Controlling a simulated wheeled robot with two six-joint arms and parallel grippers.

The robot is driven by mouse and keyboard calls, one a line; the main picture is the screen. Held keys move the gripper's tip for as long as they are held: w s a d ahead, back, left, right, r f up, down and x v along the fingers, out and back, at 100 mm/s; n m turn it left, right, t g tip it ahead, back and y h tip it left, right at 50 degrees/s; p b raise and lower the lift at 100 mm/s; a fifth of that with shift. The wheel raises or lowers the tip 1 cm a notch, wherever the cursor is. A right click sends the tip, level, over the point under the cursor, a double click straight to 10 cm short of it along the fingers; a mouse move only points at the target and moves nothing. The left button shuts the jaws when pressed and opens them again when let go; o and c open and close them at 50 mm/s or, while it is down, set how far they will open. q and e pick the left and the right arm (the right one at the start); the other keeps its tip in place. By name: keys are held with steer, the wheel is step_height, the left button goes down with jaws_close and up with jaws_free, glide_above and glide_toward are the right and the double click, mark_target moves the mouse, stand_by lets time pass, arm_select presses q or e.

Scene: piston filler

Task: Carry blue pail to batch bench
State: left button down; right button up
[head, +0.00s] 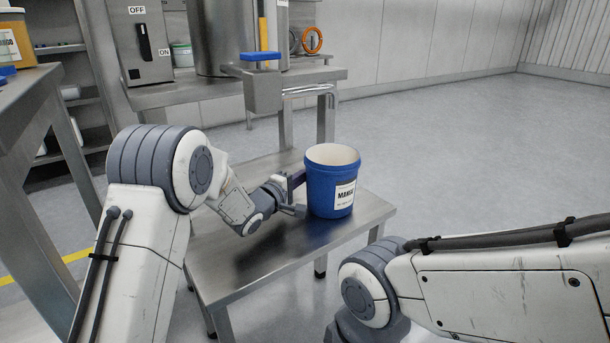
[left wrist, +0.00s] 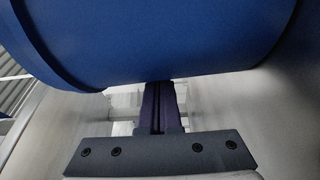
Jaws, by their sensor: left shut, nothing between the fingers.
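The blue pail (head: 322,192) stands upright on a low steel table (head: 235,268), near its right end. It has a white inside and a white label reading MANGO. My left gripper (head: 298,180) is at the pail's left side, its fingers shut together with nothing between them. In the left wrist view, the pail (left wrist: 170,40) fills the top of the picture, and the shut fingers (left wrist: 158,100) point at its wall. I cannot tell whether the fingertips touch it. My right gripper is out of view; only my right arm shows. Which surface is the batch bench is not marked.
Behind stands a steel bench (head: 190,93) with a machine, an OFF/ON switch box (head: 146,45) and a steel block with a blue top (head: 262,85). Another steel bench (head: 30,90) is at the left, carrying a yellow MANGO container (head: 12,42). Open floor (head: 470,140) lies to the right.

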mark_target(324, 194)
arm_select(q)
steer(key=shift+s+d, duration=0.3)
steer(key=s+d+p, duration=0.1)
steer(key=s, duration=0.1)
steer(key=s+d+p, duration=0.1)
steer(key=s+d, duration=0.1)
steer(key=s, duration=0.1)
steer(key=s+d, duration=0.2)
steer(key=shift+s+d+p, duration=0.15)
steer(key=shift+s+p, duration=0.1)
steer(key=shift+p, duration=0.15)
steer(key=shift+w, duration=0.1)
